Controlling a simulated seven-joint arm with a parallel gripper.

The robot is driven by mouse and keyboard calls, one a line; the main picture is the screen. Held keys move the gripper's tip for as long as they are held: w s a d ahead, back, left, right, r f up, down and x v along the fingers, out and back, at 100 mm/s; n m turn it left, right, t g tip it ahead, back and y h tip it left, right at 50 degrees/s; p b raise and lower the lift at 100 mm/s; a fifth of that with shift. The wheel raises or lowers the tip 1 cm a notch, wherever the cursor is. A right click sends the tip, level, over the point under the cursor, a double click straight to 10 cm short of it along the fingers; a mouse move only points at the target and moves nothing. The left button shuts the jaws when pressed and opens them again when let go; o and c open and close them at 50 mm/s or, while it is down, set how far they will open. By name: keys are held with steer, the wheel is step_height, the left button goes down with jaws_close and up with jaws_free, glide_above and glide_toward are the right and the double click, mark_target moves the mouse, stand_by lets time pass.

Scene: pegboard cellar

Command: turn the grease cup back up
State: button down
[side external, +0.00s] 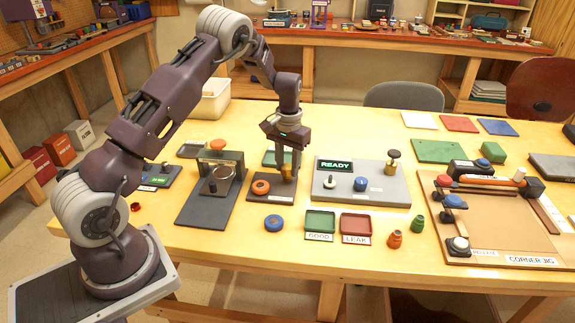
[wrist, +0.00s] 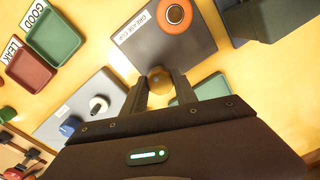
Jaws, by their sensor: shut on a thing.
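A dark plate (side external: 268,196) lies on the table and carries a "GREASE CUP" label (wrist: 136,23). An orange ring with a dark centre (wrist: 174,16) sits on it and also shows in the side view (side external: 260,187). My gripper (wrist: 162,88) points down over the plate, to the right of the ring in the side view. Its fingers are shut on a round brass-coloured piece (wrist: 159,75), apparently the grease cup. The fingers hide its sides, and I cannot tell whether it touches the plate.
A grey box with a "READY" display (side external: 335,165), a blue knob and a brass-and-black post stands to the right. A dark stand with a ring (side external: 221,180) is close on the left. A green tray (side external: 320,221) and a red tray (side external: 356,224) lie in front.

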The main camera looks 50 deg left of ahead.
steer(key=n, duration=0.4)
steer(key=shift+w+r+n, duration=0.1)
steer(key=shift+n, duration=0.2)
steer(key=n, duration=0.4)
steer(key=shift+n, duration=0.3)
steer(key=n, duration=0.4)
steer(key=shift+a, duration=0.1)
steer(key=shift+n, duration=1.9)
steer(key=c, duration=1)
jaws_free()
steer(key=shift+o, duration=0.2)
